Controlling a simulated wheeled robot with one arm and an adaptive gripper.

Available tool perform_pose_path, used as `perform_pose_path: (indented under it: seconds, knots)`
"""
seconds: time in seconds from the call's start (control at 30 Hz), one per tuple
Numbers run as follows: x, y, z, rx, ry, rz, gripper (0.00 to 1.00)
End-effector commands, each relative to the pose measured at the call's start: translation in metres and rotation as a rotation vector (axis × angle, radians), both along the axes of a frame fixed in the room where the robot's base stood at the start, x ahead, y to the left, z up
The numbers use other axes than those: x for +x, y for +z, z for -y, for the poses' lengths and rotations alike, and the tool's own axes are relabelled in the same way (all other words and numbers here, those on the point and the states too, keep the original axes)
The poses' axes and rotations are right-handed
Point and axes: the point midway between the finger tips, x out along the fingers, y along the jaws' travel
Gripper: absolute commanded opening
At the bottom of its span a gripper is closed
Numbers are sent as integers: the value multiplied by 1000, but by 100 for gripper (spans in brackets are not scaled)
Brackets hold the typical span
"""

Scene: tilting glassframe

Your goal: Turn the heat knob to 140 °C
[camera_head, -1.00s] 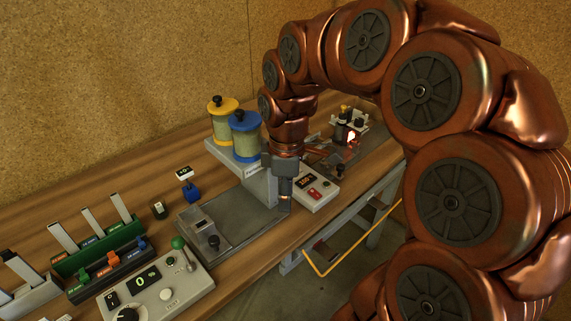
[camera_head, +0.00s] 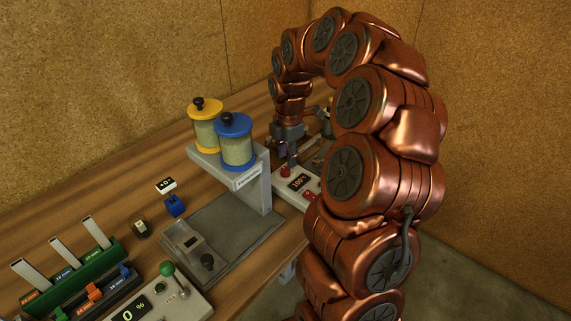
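A pale control box (camera_head: 284,197) sits on the bench behind the grey stand, with a small dark display (camera_head: 299,182) that seems to read about 100 in orange. A red round control (camera_head: 285,172) is on its far left part, and another red control (camera_head: 309,196) is at its right, partly beside my arm. I cannot tell which control is the heat knob; part of the box is hidden by my arm. My gripper (camera_head: 290,160) points down just above the far end of the box. Its fingers are small and dark, and whether they touch anything is unclear.
A grey stand (camera_head: 254,193) carries a yellow-capped spool (camera_head: 205,122) and a blue-capped spool (camera_head: 236,140) left of the box. A control panel with a green-knobbed lever (camera_head: 167,269) and a green rack (camera_head: 85,276) are at the front left. Small items stand behind my gripper.

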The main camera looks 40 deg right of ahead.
Motion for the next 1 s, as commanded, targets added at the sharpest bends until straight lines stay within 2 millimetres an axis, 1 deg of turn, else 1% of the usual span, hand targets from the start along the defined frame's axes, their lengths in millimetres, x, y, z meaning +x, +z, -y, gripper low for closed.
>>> perform_pose_path:
  seconds: [0.1, 0.3, 0.47, 0.7, 0.77, 1.0]
  knots:
    - [0, -17, 0, 1, 0, -4, 40]
    - [2, -38, 0, 1, -3, -3, 40]
    - [2, -45, 0, 1, -4, -2, 40]
    - [2, -45, 1, 1, -5, 0, 40]
    - [2, -45, 1, 1, -5, 0, 35]
    - [2, -45, 1, 1, -5, 0, 10]
